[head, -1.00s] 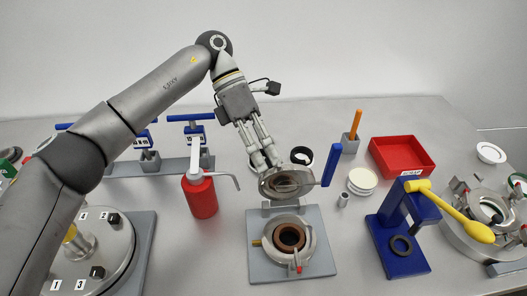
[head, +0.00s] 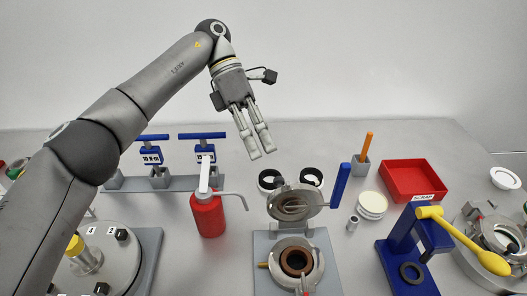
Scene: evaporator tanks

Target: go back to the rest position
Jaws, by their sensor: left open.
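My left gripper (head: 262,155) is open and empty in the head view. It hangs in the air above the back of the table, fingers pointing down, clear of everything. Below it stands the evaporator tank (head: 295,262) on a grey plate. Its round lid (head: 295,203) is swung up and tilted open, with a blue handle (head: 341,184) at the right. My right gripper does not show.
A red bottle with a bent spout (head: 208,215) stands left of the tank. A blue stand with a yellow lever (head: 410,255), a red tray (head: 412,180), white discs (head: 372,205) and a grey block with an orange stick (head: 361,165) stand to the right.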

